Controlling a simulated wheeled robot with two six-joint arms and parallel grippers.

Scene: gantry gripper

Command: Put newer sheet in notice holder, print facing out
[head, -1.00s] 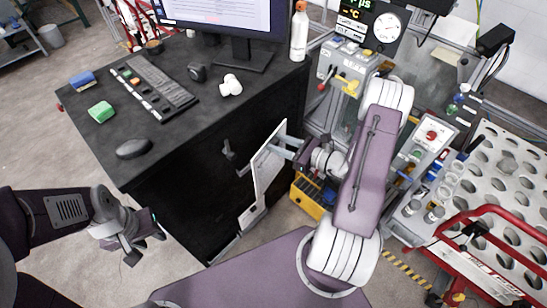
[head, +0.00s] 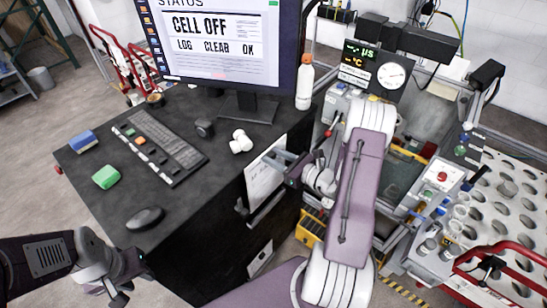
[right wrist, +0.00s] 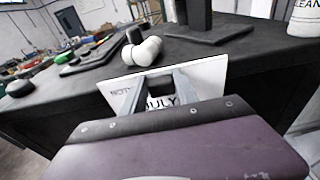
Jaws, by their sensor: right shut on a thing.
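A white printed sheet (head: 262,182) stands nearly upright against the dark front of the desk. My right gripper (head: 287,160) is shut on its upper part. In the right wrist view the sheet (right wrist: 122,93) shows "JULY" and part of a heading between my fingers (right wrist: 160,88), so its print faces my gripper. A grey ledge (head: 268,208) runs along the sheet's lower edge, apparently the notice holder; whether the sheet is inside it I cannot tell. Another white piece (head: 261,258) with a dark mark is lower on the desk front. My left gripper (head: 128,285) is open and empty, left of the desk.
The desk top (head: 190,205) holds a keyboard (head: 160,145), mouse (head: 145,218), green block (head: 106,176), white knobbed object (head: 241,142), bottle (head: 305,85) and monitor (head: 215,45). Machinery and a perforated panel (head: 510,200) crowd the right.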

